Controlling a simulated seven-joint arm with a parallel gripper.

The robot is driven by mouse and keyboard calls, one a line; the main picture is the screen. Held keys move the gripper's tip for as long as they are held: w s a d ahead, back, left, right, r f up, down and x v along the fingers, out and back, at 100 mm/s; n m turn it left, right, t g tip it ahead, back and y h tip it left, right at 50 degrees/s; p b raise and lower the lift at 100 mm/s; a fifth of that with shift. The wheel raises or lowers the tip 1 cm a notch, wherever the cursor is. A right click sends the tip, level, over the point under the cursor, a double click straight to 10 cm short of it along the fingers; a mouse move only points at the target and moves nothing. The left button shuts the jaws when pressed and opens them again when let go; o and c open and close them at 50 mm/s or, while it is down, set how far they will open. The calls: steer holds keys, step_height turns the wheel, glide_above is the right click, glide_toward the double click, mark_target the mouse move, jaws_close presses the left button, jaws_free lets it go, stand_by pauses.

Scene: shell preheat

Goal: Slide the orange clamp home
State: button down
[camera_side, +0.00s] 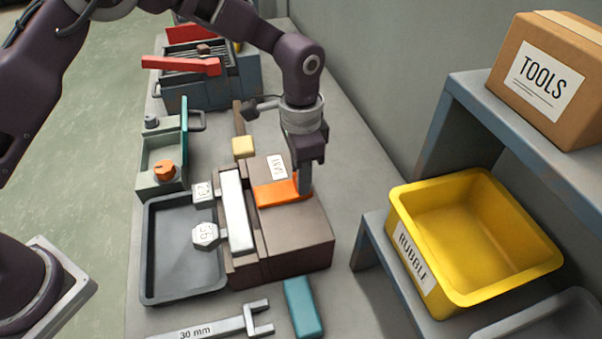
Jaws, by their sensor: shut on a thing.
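The orange clamp (277,193) lies flat on top of the brown block-like fixture (297,235), right of a white bar (237,209) set in that fixture. My gripper (305,190) points down over the fixture and is shut on the right end of the orange clamp. The fingertips partly hide that end of the clamp. A white label (277,167) with small lettering sits on the fixture just behind the clamp.
A dark tray (182,250) stands left of the fixture, with white numbered tags (206,235) at its right edge. A 30 mm wrench (215,322) and a teal block (303,306) lie in front. A yellow bin (475,235) marked RUBBLE stands right. A mallet (242,130) lies behind.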

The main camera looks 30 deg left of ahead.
mark_target(276, 192)
steer(key=shift+r, duration=0.1)
steer(key=s+a, duration=0.3)
steer(key=shift+s+a, duration=0.2)
steer(key=shift+a, duration=0.05)
steer(key=c, duration=1.2)
jaws_free()
steer(key=shift+o, duration=0.2)
step_height(276, 192, up, 7)
